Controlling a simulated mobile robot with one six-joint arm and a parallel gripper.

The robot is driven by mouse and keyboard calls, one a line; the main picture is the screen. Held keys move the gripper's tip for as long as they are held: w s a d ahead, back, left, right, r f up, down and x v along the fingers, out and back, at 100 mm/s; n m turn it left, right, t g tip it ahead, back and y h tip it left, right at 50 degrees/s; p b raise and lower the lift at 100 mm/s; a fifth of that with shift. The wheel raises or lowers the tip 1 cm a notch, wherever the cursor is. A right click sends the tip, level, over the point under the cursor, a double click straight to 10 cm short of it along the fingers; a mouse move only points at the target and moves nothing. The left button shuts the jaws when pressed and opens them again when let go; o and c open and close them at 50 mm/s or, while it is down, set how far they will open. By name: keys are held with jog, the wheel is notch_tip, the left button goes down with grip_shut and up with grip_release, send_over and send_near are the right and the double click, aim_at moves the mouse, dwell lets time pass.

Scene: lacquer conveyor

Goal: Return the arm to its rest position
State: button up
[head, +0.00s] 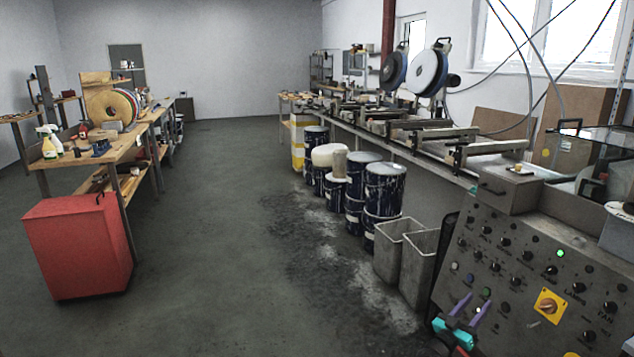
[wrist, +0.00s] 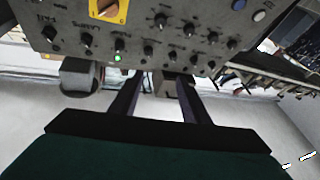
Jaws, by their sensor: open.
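My gripper (head: 479,299) is at the lower right of the head view, in front of the grey control panel (head: 520,262). Its two purple fingers stand apart with nothing between them. In the wrist view the gripper (wrist: 160,82) also shows open and empty, its fingers pointing toward the panel (wrist: 205,28). I cannot tell how close the fingertips are to the panel face. Most of my arm is out of view.
A yellow rotary switch (head: 549,306) and several black knobs cover the panel; one green light (head: 561,253) is lit. Grey bins (head: 419,265) and dark drums (head: 385,188) stand left of it. A red cabinet (head: 78,245) is far left. The floor between (head: 190,270) is clear.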

jog(key=w+a+f+n+t+y+p, duration=0.15)
jog(key=a+f+n+y, duration=0.4)
jog(key=a, duration=0.55)
jog(key=w+a+f+n+t+y+p, duration=0.1)
jog(key=a+f+n+t+y+p, duration=0.15)
jog(key=a+f+y, duration=0.65)
jog(key=s+a+f+n+g+y+p, duration=0.1)
jog(key=s+a+f+n+g+y, duration=0.15)
jog(key=s+a+f, duration=0.5)
jog(key=s+a+f+n+g+y+p, duration=0.1)
jog(key=s+a+f+g, duration=0.25)
jog(key=a, duration=0.65)
jog(key=s+a+f+g+y+p, duration=0.1)
jog(key=s+a+f+g, duration=0.2)
jog(key=s, duration=0.5)
jog(key=s+a+f+g, duration=0.25)
jog(key=s+f, duration=0.25)
jog(key=s, duration=0.4)
jog(key=s+d+r+m+g, duration=0.2)
jog(key=s+g, duration=0.7)
jog(key=s, duration=1)
jog(key=shift+s+d+r+h, duration=0.3)
jog(key=shift+d+r, duration=0.2)
jog(key=shift+r, duration=0.1)
